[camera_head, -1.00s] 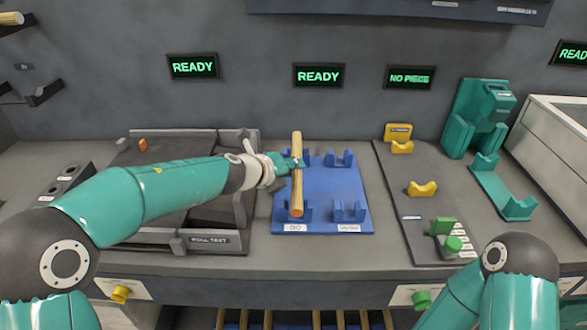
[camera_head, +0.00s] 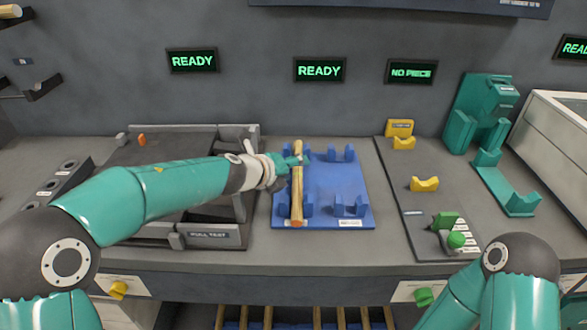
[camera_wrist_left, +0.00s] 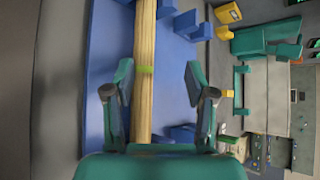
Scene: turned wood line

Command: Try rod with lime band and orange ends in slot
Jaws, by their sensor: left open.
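The wooden rod (camera_head: 297,185) lies lengthwise along the left pair of blue cradles on the blue board (camera_head: 328,187), with its near end orange. Its lime band (camera_wrist_left: 144,70) shows in the left wrist view, where the rod (camera_wrist_left: 145,40) runs between the fingers, closer to the left one. My left gripper (camera_head: 298,161) is at the rod's upper part in the head view; its fingers (camera_wrist_left: 158,82) are open in the left wrist view. The far end's colour is unclear. My right gripper is out of view; only its arm shows.
The right pair of blue cradles (camera_head: 350,206) is empty. A grey pull-test fixture (camera_head: 212,236) stands left, under my left arm. Right are a grey panel with yellow cradles (camera_head: 424,184) and a teal stand (camera_head: 481,115).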

